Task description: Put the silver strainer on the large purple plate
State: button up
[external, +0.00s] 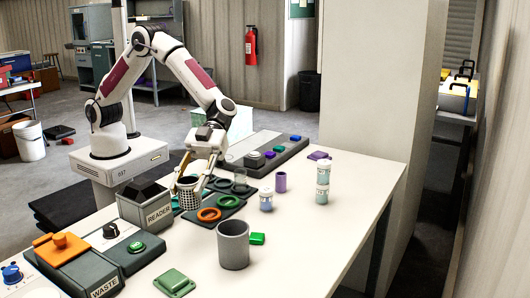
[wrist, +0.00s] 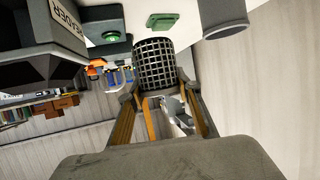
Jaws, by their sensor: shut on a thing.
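The silver strainer is a dark-looking mesh basket (external: 188,200), upright at the left end of a dark tray on the white table. My gripper (external: 188,181) is shut on it from above. In the wrist view the mesh basket (wrist: 157,62) sits between the two fingertips (wrist: 158,86). I cannot tell whether it touches the surface below. No large purple plate can be made out.
A grey READER box (external: 146,208) stands left of the strainer. Orange rings (external: 209,214) lie on the dark tray to its right. A grey cup (external: 233,246) stands in front, with white jars (external: 322,182) further right. The table's right front (external: 320,235) is clear.

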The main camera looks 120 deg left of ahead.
jog(key=w+a+n+t+y, duration=0.2)
jog(key=w+a+n+t, duration=0.15)
jog(key=a, duration=1.15)
jog(key=w+a+n+t+y, duration=0.2)
jog(key=w+a+t, duration=0.15)
jog(key=a, duration=1.25)
notch_tip(320, 180, up, 2)
jog(key=r+n+t+y, duration=0.1)
jog(key=n+t+y, duration=0.1)
jog(key=n+y, duration=0.7)
send_over(320, 153)
jog(key=shift+d+f, duration=0.1)
jog(key=shift+f, duration=0.15)
jog(key=shift+f, duration=0.1)
jog(key=shift+f, duration=3.05)
jog(key=shift+f, duration=0.1)
jog(key=shift+f, duration=1.75)
jog(key=shift+f, duration=0.1)
